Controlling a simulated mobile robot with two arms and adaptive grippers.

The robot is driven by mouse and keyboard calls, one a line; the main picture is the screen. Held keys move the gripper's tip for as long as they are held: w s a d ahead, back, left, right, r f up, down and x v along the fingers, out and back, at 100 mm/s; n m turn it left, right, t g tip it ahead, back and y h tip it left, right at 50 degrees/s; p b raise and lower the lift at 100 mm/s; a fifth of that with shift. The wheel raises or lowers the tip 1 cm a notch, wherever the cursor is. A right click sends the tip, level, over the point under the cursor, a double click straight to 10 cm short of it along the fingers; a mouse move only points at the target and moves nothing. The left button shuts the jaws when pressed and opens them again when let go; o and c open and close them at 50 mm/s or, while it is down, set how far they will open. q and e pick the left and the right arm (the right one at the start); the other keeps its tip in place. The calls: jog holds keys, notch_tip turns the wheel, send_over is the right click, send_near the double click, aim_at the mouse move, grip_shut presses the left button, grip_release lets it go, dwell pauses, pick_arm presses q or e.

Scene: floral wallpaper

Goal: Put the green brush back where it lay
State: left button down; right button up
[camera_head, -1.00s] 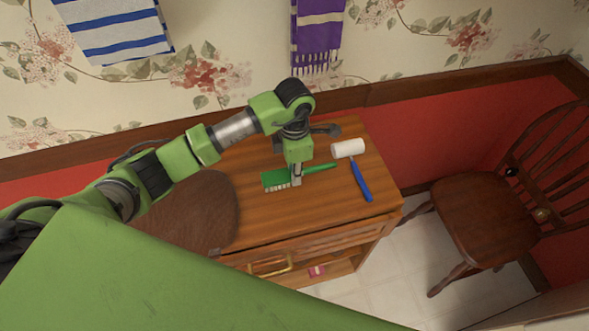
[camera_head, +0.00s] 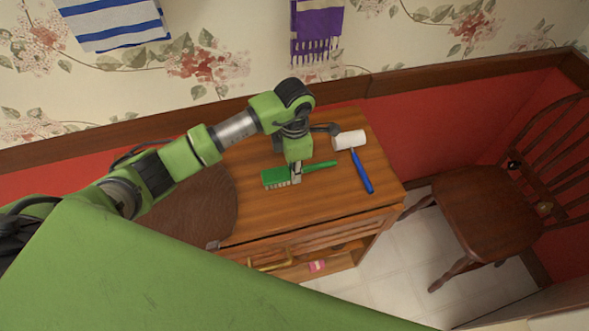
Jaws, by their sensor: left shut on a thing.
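The green brush (camera_head: 276,176) has a green head with pale bristles at the left and a thin green handle pointing right. It is at the top of the wooden cabinet (camera_head: 262,222); I cannot tell whether it touches the surface. My left gripper (camera_head: 297,178) points down and is shut on the green brush, near where head and handle meet. The gripper hides that part of the brush. My right gripper is not in view.
A paint roller with a white head (camera_head: 349,140) and blue handle lies just right of the brush. A round brown mat (camera_head: 205,215) lies at the left. A wooden chair (camera_head: 487,215) stands to the right. Towels hang on the wall behind.

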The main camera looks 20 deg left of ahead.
pick_arm(q)
jog(key=shift+f, duration=0.3)
jog(key=c, duration=1.9)
grip_release()
jog(key=shift+r, duration=0.1)
